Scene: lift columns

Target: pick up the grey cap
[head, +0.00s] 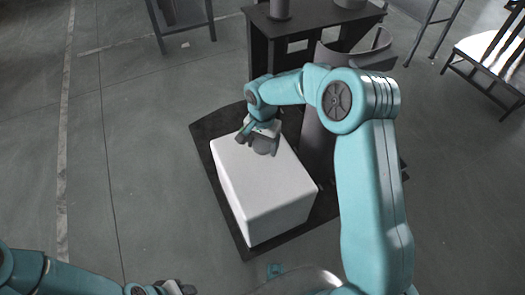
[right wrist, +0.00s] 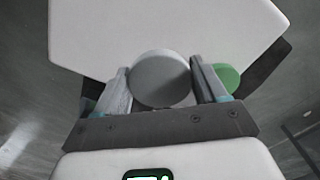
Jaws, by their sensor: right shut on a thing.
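The grey cap (right wrist: 160,80) is a round, smooth disc between the two fingers of my right gripper (right wrist: 160,68) in the right wrist view. The fingers are shut on its sides. In the head view the right gripper (head: 258,141) points down over the far end of the white box (head: 262,182), with the grey cap (head: 266,148) at its fingers. I cannot tell whether the cap touches the box top. My left gripper (head: 176,288) shows only in part at the bottom edge of the head view, and its fingers are unclear.
A green round thing (right wrist: 228,76) sits just outside the right-hand finger in the right wrist view. The white box stands on a dark base plate (head: 205,137). A dark table (head: 330,17) stands behind, and a white-seated chair (head: 490,55) is at far right. Floor at left is clear.

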